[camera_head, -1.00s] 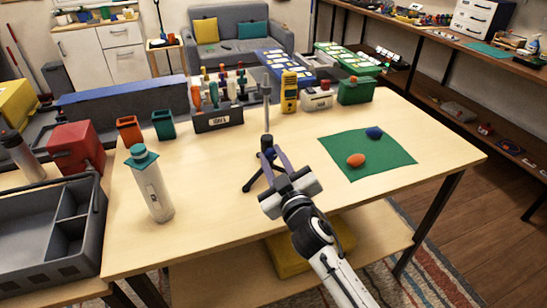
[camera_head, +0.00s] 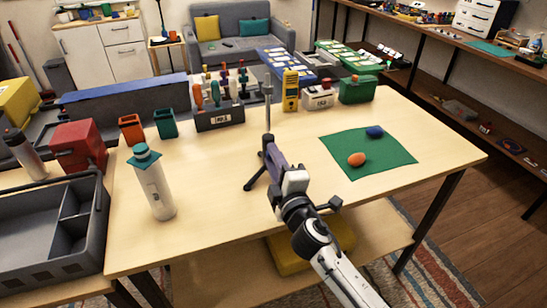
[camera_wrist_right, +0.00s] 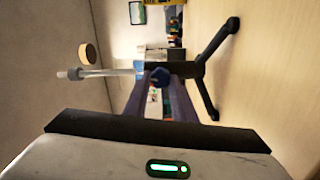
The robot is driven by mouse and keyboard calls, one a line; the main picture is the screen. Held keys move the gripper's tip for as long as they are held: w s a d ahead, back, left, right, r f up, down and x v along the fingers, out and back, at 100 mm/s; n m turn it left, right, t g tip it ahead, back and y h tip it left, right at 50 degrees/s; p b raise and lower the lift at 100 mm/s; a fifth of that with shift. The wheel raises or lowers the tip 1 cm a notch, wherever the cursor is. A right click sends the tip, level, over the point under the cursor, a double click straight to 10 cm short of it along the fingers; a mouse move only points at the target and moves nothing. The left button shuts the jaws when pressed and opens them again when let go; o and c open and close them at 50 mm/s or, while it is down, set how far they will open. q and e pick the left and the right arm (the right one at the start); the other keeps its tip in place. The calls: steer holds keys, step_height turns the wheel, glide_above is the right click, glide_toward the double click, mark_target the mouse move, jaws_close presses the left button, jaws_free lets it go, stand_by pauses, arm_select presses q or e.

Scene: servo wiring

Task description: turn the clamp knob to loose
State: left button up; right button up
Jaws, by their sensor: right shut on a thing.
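A dark stand with an upright grey rod (camera_head: 267,100) and tripod legs (camera_head: 254,181) stands on the wooden table. My right gripper (camera_head: 269,148) reaches it from the front, and its fingers close at the clamp. In the right wrist view the blue clamp knob (camera_wrist_right: 160,77) sits between the tips of the two purple-grey fingers (camera_wrist_right: 157,88), against the dark stand body (camera_wrist_right: 185,69). The gripper is shut on the knob. In the head view the fingers are edge-on and mostly hide the knob. The knob's exact setting cannot be told. My left gripper is not in view.
A white bottle with a teal cap (camera_head: 152,184) stands left of the stand. A green mat (camera_head: 370,165) with an orange and a blue lump lies to the right. A tool rack (camera_head: 220,121), yellow meter (camera_head: 290,90) and bins line the back. The front tabletop is clear.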

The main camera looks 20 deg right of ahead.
steer(key=shift+n, duration=1)
steer(key=o, duration=1.1)
steer(key=s+b, duration=0.1)
steer(key=s, duration=0.9)
steer(key=shift+s+a, duration=0.1)
steer(key=shift+s, duration=0.1)
steer(key=shift+f, duration=0.1)
